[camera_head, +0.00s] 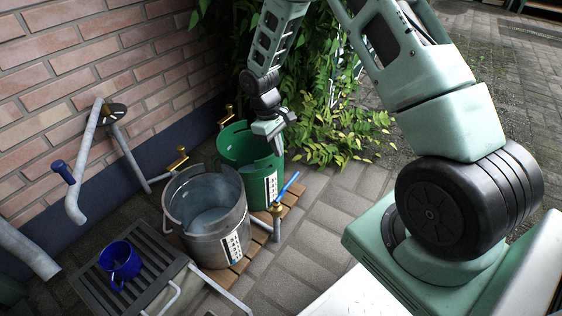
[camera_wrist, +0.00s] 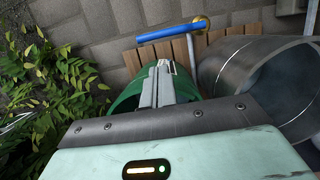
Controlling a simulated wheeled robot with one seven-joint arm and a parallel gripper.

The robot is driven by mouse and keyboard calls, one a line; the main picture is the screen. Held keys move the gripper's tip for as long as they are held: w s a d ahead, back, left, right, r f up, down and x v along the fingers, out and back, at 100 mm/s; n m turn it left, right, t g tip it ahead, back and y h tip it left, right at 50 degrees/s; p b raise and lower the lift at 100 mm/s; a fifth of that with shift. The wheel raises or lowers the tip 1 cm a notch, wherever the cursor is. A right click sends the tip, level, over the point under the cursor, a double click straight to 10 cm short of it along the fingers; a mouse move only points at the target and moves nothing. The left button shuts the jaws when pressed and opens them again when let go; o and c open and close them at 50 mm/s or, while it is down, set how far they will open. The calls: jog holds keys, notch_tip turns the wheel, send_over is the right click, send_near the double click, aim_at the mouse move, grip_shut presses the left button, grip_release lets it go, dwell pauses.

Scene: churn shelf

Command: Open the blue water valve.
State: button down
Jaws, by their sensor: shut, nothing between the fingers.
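The blue valve handle (camera_head: 288,186) is a straight lever on a brass valve body (camera_head: 277,209), on a grey pipe in front of the buckets. In the wrist view the blue lever (camera_wrist: 170,34) lies near the top, with a brass end (camera_wrist: 201,23) at its right. My gripper (camera_head: 281,150) is shut and empty, above the right rim of the green bucket. In the wrist view the gripper's fingers (camera_wrist: 156,85) point up the picture toward the lever, apart from it.
The green bucket (camera_head: 243,147) and metal bucket (camera_head: 220,240) stand on wooden slats (camera_head: 224,282). A blue mug (camera_head: 121,262) sits on a dark slatted stand (camera_head: 152,262) at left. Leafy plants (camera_head: 345,130) grow behind. Other brass taps (camera_head: 178,158) are by the brick wall. Paving at right of the lever is clear.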

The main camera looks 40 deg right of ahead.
aim_at(287, 188)
jog(key=b+x, duration=0.5)
jog(key=x, duration=0.4)
jog(key=shift+f, duration=0.2)
jog(key=shift+s+r, duration=0.1)
jog(key=shift+s, duration=0.05)
jog(key=shift+s+d+m+p, duration=0.2)
jog(key=shift+m+p, duration=0.2)
jog(key=shift+p, duration=0.1)
